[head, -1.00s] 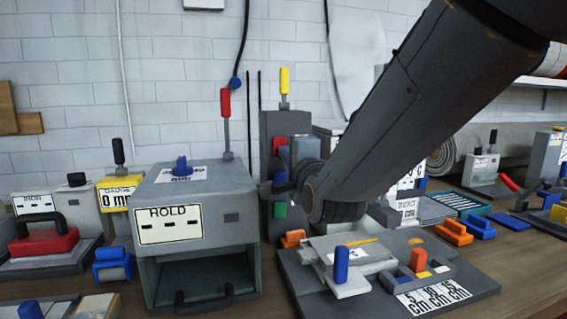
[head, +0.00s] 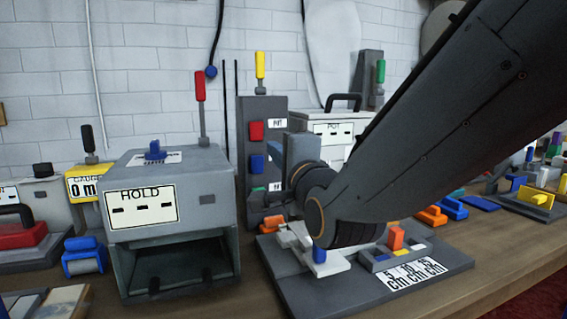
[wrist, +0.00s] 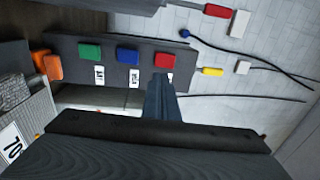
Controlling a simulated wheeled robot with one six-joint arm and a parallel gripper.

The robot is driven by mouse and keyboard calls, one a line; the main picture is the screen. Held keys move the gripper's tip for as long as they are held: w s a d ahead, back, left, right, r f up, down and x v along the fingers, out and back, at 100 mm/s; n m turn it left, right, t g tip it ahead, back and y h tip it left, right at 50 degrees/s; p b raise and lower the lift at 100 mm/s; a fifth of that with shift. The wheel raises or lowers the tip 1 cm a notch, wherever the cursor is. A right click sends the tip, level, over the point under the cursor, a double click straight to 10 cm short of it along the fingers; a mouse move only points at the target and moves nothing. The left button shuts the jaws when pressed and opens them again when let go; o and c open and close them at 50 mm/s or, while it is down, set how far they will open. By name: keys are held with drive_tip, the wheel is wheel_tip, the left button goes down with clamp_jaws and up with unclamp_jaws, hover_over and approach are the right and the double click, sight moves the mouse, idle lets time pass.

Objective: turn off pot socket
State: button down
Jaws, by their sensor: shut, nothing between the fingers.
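A tall dark grey panel (head: 279,105) carries a red switch (head: 256,131), a blue switch (head: 257,163) and a partly hidden green switch (head: 259,190). The wrist view shows it sideways, with green (wrist: 90,53), blue (wrist: 127,56) and red (wrist: 165,61) in a row. Small white labels sit beside the switches; I cannot read them surely. A grey box with a black handle (head: 343,100), its label seeming to read POT, stands behind. My gripper (wrist: 161,82) is shut and empty, its tips overlapping the red switch's edge in the wrist view; contact is unclear.
The HOLD box (head: 172,190) stands left of the panel, with a red-tipped lever (head: 200,87). A yellow-tipped lever (head: 260,66) tops the panel. A low grey fixture (head: 440,268) with a blue knob and orange block lies below my arm. Bare tabletop shows at front right.

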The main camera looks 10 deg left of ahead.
drive_tip(key=shift+b+v, duration=2.25)
drive_tip(key=shift+v, duration=0.05)
drive_tip(key=shift+f, duration=0.1)
